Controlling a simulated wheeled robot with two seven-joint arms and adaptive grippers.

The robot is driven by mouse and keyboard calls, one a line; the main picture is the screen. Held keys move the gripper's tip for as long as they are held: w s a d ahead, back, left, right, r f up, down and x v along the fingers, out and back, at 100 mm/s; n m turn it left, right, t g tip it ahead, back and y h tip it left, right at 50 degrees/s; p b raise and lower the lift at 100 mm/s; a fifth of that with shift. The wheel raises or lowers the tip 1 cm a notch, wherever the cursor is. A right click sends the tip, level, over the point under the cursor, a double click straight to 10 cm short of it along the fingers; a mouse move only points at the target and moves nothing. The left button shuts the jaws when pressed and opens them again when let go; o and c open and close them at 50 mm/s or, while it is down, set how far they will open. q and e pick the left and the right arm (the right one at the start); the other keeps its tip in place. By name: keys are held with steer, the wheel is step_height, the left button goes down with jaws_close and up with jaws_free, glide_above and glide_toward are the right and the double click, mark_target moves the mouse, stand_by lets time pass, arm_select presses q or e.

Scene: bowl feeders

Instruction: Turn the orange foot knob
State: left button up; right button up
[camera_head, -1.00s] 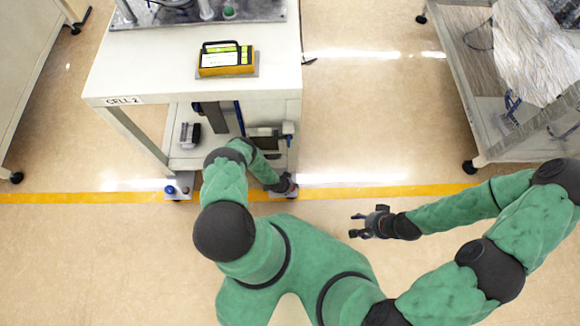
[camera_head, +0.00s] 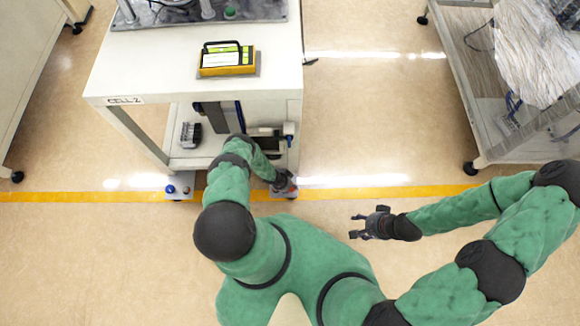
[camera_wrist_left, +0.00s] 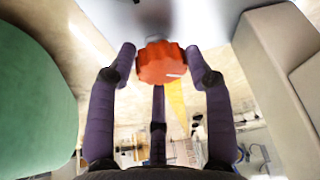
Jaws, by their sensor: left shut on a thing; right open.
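The orange foot knob (camera_wrist_left: 160,62) is a ribbed orange-red cap with a white mark on its lower right, below a grey stem. In the left wrist view my left gripper (camera_wrist_left: 160,68) is shut on it, with dark fingers on its left and right sides and a third finger below. In the head view my left gripper (camera_head: 284,185) is low at the cart's front right foot, and the knob is mostly hidden there. My right gripper (camera_head: 372,222) is open and empty over the floor to the right.
The white CELL 2 cart (camera_head: 150,68) stands ahead, with a yellow device (camera_head: 228,60) on top. A blue knob (camera_head: 171,189) is at its front left foot. Another cart (camera_head: 450,80) stands at the right. The floor between the carts is clear.

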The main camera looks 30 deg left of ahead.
arm_select(q)
steer(key=shift+w+a+r, duration=0.2)
steer(key=shift+w, duration=0.35)
steer(key=o, duration=1.1)
steer(key=shift+c, duration=0.2)
steer(key=shift+s+d+f, duration=0.1)
steer(key=shift+s+d, duration=0.05)
steer(key=shift+s, duration=0.15)
steer(key=v, duration=1.2)
